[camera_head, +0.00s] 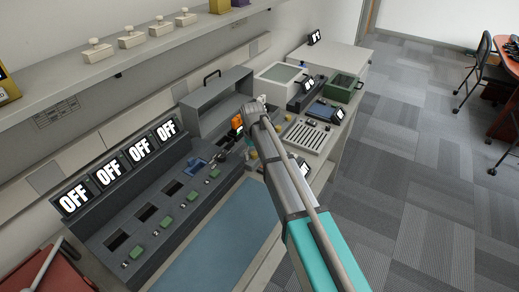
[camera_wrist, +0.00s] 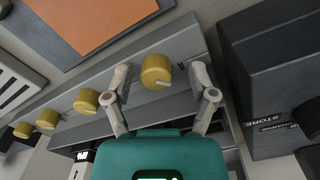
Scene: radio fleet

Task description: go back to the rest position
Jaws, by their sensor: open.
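My gripper shows in the wrist view (camera_wrist: 160,74) with its two grey fingers spread apart. A gold knob (camera_wrist: 156,72) on a grey panel appears between the fingertips; I cannot tell how far it is from them. Nothing is held between the fingers. In the head view my arm reaches from the lower right over the bench, and its end covers most of the gripper.
A dark console (camera_head: 160,205) with several OFF displays (camera_head: 109,171) stands left of my arm. A grey handled box (camera_head: 213,103) and green-lidded box (camera_head: 343,84) stand behind. A black STORE box (camera_wrist: 270,75) is close right of the fingers.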

